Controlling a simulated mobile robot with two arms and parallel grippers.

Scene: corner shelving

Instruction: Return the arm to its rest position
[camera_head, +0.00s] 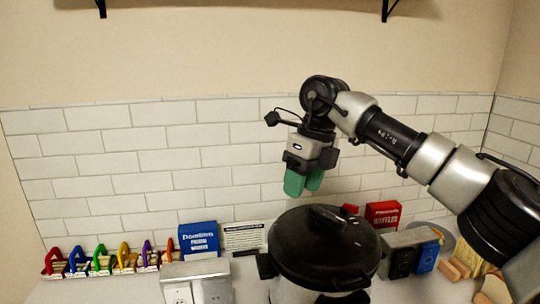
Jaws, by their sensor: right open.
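My right arm comes in from the right. Its gripper (303,183) has green fingertips that point down, and it is open and empty. It hangs in front of the tiled wall, above and a little left of the black lid of a pot (322,250). From this view I cannot tell how far it is from the lid, but a gap shows between them. My left gripper does not show.
Several coloured-handled items (118,259) stand in a row at the left. A blue box (198,238), a printed card (244,238) and metal outlet boxes (196,283) stand left of the pot. A red box (384,215), a grey box (401,249) and wooden blocks (455,269) are at the right.

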